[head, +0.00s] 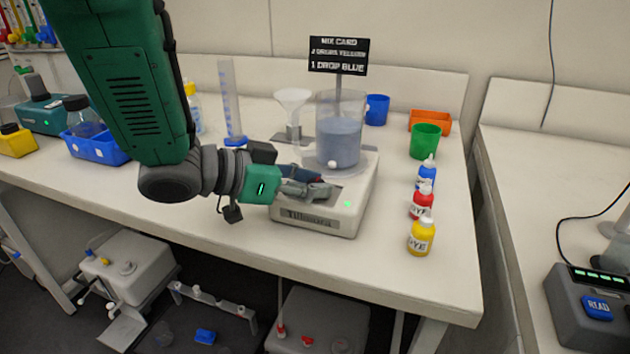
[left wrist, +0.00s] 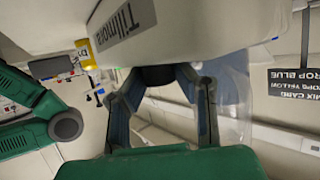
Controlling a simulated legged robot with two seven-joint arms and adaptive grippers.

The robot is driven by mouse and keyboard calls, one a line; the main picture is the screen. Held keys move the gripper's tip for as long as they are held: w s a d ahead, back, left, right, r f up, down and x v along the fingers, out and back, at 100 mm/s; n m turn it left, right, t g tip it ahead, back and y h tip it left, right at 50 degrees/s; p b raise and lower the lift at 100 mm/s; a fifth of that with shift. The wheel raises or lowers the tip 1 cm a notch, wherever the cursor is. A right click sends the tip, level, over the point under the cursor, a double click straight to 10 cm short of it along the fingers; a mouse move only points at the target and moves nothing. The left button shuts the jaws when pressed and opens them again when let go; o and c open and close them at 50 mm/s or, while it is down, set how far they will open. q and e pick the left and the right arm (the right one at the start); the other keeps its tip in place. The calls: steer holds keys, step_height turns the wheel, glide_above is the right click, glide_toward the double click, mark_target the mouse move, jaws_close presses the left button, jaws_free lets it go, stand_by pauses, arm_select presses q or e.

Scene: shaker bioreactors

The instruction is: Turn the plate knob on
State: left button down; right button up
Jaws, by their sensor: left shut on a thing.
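The white stirrer plate (head: 345,215) stands on the bench with a small green light on its front right. A clear beaker (head: 338,140) of bluish liquid stands on it. My left gripper (head: 312,186) reaches in from the left, at the front left of the plate's top. In the left wrist view, its fingers (left wrist: 160,82) close around a dark round knob (left wrist: 157,74) beside the plate's body (left wrist: 185,25). The knob is hidden behind the gripper in the head view, so its turn angle cannot be told. My right gripper is not in view.
A mix card sign (head: 338,54) stands behind the beaker. Red (head: 421,203), yellow (head: 421,237) and blue (head: 426,174) dropper bottles stand right of the plate. A funnel (head: 293,108) and cylinder (head: 230,100) stand behind left.

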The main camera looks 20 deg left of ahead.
arm_select(q)
steer(key=m+g+h+p, duration=0.1)
steer(key=m+g+p, duration=0.2)
steer(key=p, duration=0.2)
steer(key=m+g+h+p, duration=0.2)
steer(key=m+g+p, duration=0.1)
steer(key=p, duration=0.2)
steer(key=shift+w+a+r, duration=0.1)
steer(key=shift+w+r, duration=0.05)
steer(key=shift+m+g+p, duration=1.2)
steer(key=shift+m+g, duration=0.2)
steer(key=shift+g, duration=0.3)
steer(key=shift+f, duration=0.2)
steer(key=c, duration=1.3)
jaws_free()
steer(key=shift+w, duration=0.1)
steer(key=shift+o, duration=0.2)
